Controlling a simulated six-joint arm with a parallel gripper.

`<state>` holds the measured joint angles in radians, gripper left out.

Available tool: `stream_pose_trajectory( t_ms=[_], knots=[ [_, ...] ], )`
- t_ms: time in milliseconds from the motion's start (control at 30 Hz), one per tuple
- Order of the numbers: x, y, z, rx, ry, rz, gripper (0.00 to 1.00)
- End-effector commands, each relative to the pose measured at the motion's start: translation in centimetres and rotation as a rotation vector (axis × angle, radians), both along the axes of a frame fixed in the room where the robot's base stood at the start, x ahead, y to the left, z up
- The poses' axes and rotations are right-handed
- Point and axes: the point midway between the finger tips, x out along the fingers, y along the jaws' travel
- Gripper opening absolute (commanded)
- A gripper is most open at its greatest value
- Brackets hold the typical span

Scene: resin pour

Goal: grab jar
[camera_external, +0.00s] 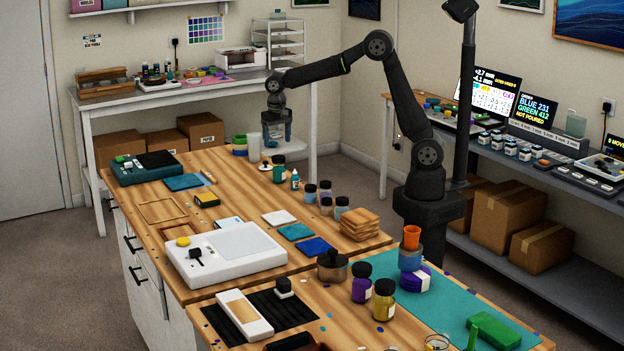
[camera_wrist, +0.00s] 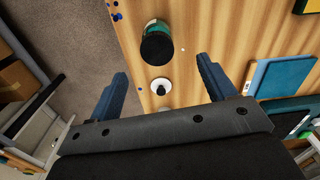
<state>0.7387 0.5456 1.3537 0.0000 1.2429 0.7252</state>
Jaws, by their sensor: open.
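A jar with a black lid and teal-green contents (camera_external: 279,173) stands upright near the far end of the wooden table. It also shows in the wrist view (camera_wrist: 158,47), lid towards the camera. My gripper (camera_external: 277,146) is open and empty above the table's far end, over the area by this jar. In the wrist view my gripper's two blue fingers (camera_wrist: 163,75) are spread apart; the jar lies beyond their tips, not between them. Other jars include a purple one (camera_external: 361,285) and a yellow one (camera_external: 384,301), both black-lidded, towards the near end.
A small white round piece with a dark centre (camera_wrist: 161,86) lies beside the teal jar. A small teal bottle (camera_external: 295,182) and several small jars (camera_external: 326,197) stand nearby. A teal case (camera_external: 147,168) sits at the table's far left corner. A white scale-like device (camera_external: 226,256) sits mid-table.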

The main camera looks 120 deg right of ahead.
Motion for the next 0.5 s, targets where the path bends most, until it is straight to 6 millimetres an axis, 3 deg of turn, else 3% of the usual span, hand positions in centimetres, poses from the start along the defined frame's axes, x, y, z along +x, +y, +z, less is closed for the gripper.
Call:
stream_pose_trajectory(
  t_ms=[200,500],
  knots=[
    [-0.1,0.0,-4.4,0.002,0.002,0.0,0.76],
    [-0.2,-0.1,-6.7,0.001,0.001,-0.001,0.76]
  ],
)
